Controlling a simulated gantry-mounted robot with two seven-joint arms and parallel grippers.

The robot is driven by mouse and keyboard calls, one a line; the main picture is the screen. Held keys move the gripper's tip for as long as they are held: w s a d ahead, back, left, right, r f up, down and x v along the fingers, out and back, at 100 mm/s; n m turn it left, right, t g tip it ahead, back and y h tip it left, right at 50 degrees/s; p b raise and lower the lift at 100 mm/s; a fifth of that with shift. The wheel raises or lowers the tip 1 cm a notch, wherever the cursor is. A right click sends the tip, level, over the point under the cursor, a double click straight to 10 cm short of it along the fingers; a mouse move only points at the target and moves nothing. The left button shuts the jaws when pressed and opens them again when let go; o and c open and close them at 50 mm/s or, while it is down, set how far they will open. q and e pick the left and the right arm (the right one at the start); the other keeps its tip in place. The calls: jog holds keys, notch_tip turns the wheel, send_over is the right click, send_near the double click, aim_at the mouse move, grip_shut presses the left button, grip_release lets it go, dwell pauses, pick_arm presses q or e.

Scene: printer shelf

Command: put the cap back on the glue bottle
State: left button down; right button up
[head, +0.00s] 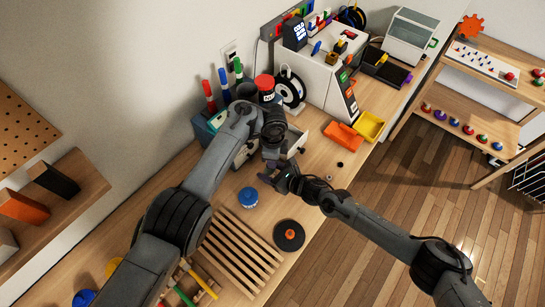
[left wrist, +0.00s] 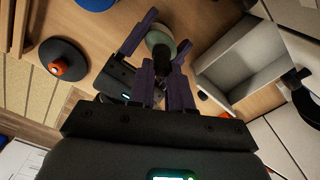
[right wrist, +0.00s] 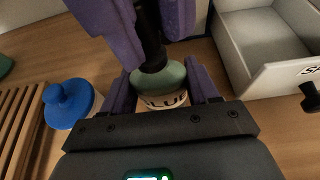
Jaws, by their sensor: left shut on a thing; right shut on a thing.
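The glue bottle (right wrist: 165,97) has a pale green shoulder and a label with partly hidden lettering. My right gripper (right wrist: 158,80) is shut around it, one purple finger on each side; the bottle also shows in the left wrist view (left wrist: 159,40). My left gripper (left wrist: 162,72) is shut on a slim black cap (right wrist: 149,30). The cap sits over the top of the bottle, in line with it. Its lower end appears to meet the shoulder; I cannot tell whether it is seated. In the head view, my left gripper (head: 274,150) and right gripper (head: 286,177) hide both bottle and cap.
An open drawer (right wrist: 265,50) is close beside the bottle. A blue-lidded jar (head: 248,197), a slatted wooden rack (head: 240,250) and a dark disc (head: 289,235) lie on the bench nearby. Orange (head: 342,137) and yellow (head: 369,126) bins stand to the right.

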pick_arm(q)
jog(key=shift+f, duration=0.35)
jog(key=c, duration=1)
grip_release()
jog(key=shift+o, duration=0.2)
jog(key=shift+r, duration=0.1)
notch_tip(320, 180, up, 12)
pick_arm(e)
jog(key=o, duration=1.6)
